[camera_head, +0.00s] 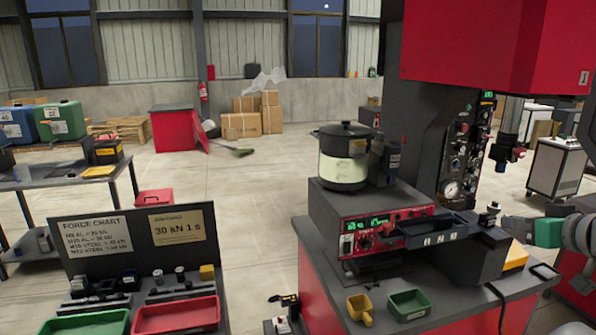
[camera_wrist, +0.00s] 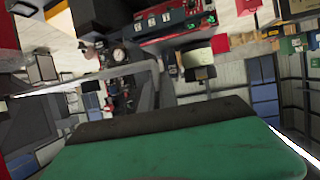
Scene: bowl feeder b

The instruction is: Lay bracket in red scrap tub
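My gripper (camera_head: 518,229) is at the right edge, beside the press table. Its green part and darker end point left, toward the feeder. A green surface with a dark front edge, which looks like part of my gripper, fills the bottom of the wrist view (camera_wrist: 165,130). Its fingertips cannot be made out, and I see nothing held. A red open tub (camera_head: 178,316) stands at the lower left in front of the force chart board, far from my gripper. I cannot pick out a bracket for certain in either view.
A green tub (camera_head: 88,323) stands left of the red one. The feeder bowl (camera_head: 344,157) sits on a control box (camera_head: 385,232). A yellow scoop (camera_head: 360,308) and a small green tray (camera_head: 409,305) are on the table front. Open floor lies between the two benches.

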